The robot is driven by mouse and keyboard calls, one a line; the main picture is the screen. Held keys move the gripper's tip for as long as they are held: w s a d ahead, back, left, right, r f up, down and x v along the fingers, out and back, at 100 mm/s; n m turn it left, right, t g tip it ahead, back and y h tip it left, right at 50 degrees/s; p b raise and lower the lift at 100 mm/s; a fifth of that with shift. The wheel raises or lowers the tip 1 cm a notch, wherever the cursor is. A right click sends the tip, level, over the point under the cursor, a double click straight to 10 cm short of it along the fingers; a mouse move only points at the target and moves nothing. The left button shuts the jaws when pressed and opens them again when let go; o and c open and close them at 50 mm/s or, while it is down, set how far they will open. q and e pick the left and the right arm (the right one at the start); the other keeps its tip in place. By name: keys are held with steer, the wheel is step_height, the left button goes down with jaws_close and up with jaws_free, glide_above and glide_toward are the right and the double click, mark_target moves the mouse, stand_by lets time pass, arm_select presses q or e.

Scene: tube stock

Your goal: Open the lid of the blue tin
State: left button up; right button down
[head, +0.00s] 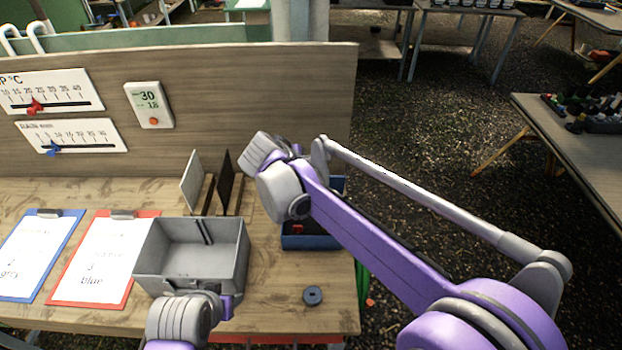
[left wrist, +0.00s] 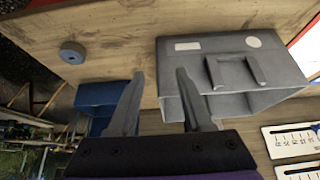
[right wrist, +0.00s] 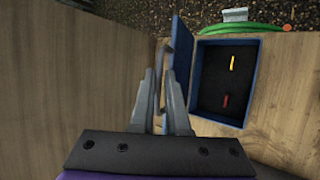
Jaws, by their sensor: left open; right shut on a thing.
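The blue tin (right wrist: 202,115) stands open in the right wrist view, with a yellow piece (right wrist: 233,62) and a red piece (right wrist: 225,101) on its dark floor. Its blue lid (right wrist: 181,56) stands raised, roughly upright, along the tin's left side. My right gripper (right wrist: 160,75) is shut on the grey handle (right wrist: 167,50) of the lid. In the head view my right arm covers much of the tin (head: 312,242) and hides the lid and the fingertips. My left gripper (left wrist: 160,75) is open and empty near the grey bin (left wrist: 232,43).
The grey bin (head: 240,262) stands open on the bench, left of the tin. A dark round disc (head: 312,295) lies in front of the tin. Two clipboards (head: 105,260) lie at left. A wooden panel (head: 225,100) rises behind. Upright plates (head: 192,182) stand in a rack.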

steer(key=w, duration=0.3)
steer(key=shift+w+f+g, duration=0.1)
steer(key=shift+w+g, duration=0.45)
steer(key=shift+g, duration=0.05)
steer(key=c, duration=1)
jaws_free()
steer(key=shift+f, duration=0.1)
steer(key=v, duration=1.1)
steer(key=shift+w+d+r, duration=0.1)
steer(key=shift+r, duration=0.25)
steer(key=shift+f, duration=0.1)
